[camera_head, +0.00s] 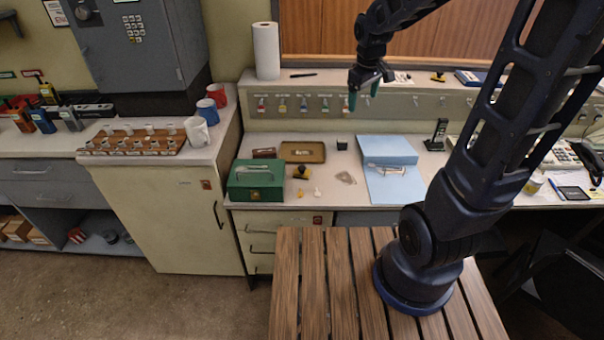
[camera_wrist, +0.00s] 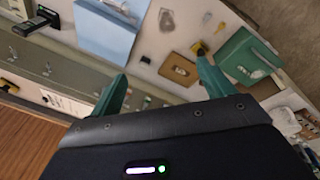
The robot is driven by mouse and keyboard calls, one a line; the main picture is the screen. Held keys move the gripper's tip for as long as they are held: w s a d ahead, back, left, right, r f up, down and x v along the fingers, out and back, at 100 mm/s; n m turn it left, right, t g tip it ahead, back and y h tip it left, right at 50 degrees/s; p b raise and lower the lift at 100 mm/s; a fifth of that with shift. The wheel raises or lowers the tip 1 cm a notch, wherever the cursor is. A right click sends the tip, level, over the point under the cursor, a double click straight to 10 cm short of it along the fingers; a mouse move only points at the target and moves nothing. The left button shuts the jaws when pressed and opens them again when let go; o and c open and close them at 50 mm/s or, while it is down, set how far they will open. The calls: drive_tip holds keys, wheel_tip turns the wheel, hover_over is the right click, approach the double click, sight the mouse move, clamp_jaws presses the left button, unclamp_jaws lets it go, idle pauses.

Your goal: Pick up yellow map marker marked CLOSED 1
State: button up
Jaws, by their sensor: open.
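A small yellow-and-black piece (camera_head: 301,172) lies on the counter beside the green cash box (camera_head: 257,180). It also shows in the wrist view (camera_wrist: 200,48), next to the green box. A second yellow-and-black piece (camera_head: 438,77) sits on the raised ledge at the back. No CLOSED 1 lettering is readable, so I cannot tell which, if either, is the marker. My gripper (camera_head: 363,95) has green fingers, spread apart and empty. It hangs in front of the back panel, above the counter and apart from both pieces. In the wrist view its fingers (camera_wrist: 160,72) flank empty space.
A wooden tray (camera_head: 303,146), a small black block (camera_head: 342,144) and a blue folder (camera_head: 388,150) lie on the counter. A black handset (camera_head: 438,135) stands upright to the right. Keys hang along the panel (camera_head: 283,105). A paper roll (camera_head: 266,51) stands on the ledge.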

drive_tip(key=w+a+f+n+g, duration=0.1)
drive_tip(key=w+a+f+n, duration=0.45)
drive_tip(key=a+f, duration=0.5)
drive_tip(key=n+g+h, duration=0.1)
drive_tip(key=n, duration=0.3)
approach(302, 167)
drive_tip(key=f, duration=0.5)
drive_tip(key=shift+s+d, duration=0.25)
drive_tip(key=shift+s, duration=0.15)
drive_tip(key=shift+w+d+f, duration=0.1)
drive_tip(key=shift+f, duration=0.75)
drive_tip(key=shift+w+d+f, duration=0.1)
drive_tip(key=shift+d+f, duration=0.05)
drive_tip(key=shift+f, duration=0.7)
drive_tip(key=shift+w+d+f, duration=0.1)
drive_tip(key=shift+w+f, duration=0.05)
drive_tip(key=shift+f, duration=0.7)
drive_tip(key=c, duration=1.1)
